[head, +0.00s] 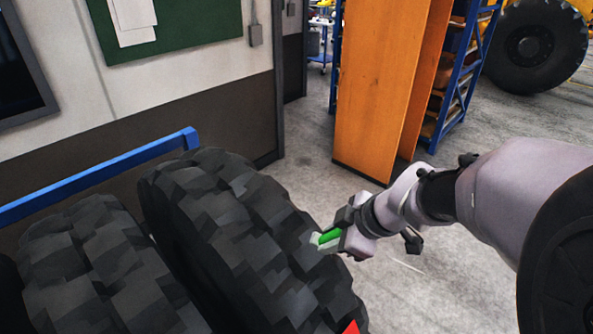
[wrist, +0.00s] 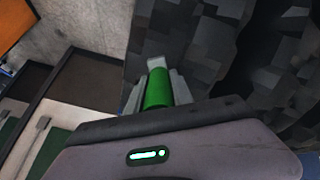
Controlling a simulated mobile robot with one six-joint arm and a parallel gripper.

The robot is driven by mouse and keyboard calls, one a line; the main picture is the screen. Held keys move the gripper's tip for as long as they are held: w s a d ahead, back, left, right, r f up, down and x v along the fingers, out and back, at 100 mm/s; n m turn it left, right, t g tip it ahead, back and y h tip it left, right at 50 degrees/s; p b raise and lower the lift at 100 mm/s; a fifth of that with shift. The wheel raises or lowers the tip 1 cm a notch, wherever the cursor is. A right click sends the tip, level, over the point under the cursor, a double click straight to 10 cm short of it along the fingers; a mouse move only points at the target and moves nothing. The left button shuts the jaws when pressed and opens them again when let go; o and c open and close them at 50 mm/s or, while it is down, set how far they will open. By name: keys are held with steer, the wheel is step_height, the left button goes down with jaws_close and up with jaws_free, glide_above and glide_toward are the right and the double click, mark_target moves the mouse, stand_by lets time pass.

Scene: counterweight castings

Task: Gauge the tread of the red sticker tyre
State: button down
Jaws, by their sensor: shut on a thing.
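The red sticker tyre (head: 235,225) stands upright in the rack, its blocky tread facing up and toward me. A piece of the red sticker (head: 350,328) shows at the bottom edge of the head view. My gripper (head: 325,240) is shut on a green tread gauge (head: 330,237) with a pale tip. The gauge tip is at the tread on the tyre's right side; I cannot tell whether it touches. In the wrist view the green gauge (wrist: 157,88) points at the dark tread (wrist: 185,40), its pale end against the blocks in the picture.
Another tyre (head: 95,265) stands close on the left. A blue rack rail (head: 100,177) runs behind both. An orange cabinet (head: 378,85) and blue shelving (head: 460,75) stand further back. The floor (head: 420,290) right of the tyre is clear.

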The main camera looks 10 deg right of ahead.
steer(key=shift+w, duration=0.1)
steer(key=shift+s+d+r, duration=0.15)
steer(key=shift+s+d, duration=0.1)
steer(key=shift+s, duration=0.2)
steer(key=b+x, duration=0.5)
steer(key=shift+d+b, duration=0.1)
steer(key=shift+b, duration=0.3)
steer(key=shift+w+f+b, duration=0.2)
steer(key=shift+f+b, duration=0.05)
steer(key=shift+b, duration=0.15)
steer(key=shift+f+b, duration=0.1)
steer(key=shift+b, duration=0.3)
steer(key=shift+b, duration=0.4)
steer(key=shift+w+a+f+b, duration=0.35)
steer(key=shift+a+f+b, duration=0.15)
steer(key=shift+b, duration=0.4)
stand_by(0.5)
steer(key=shift+b, duration=0.4)
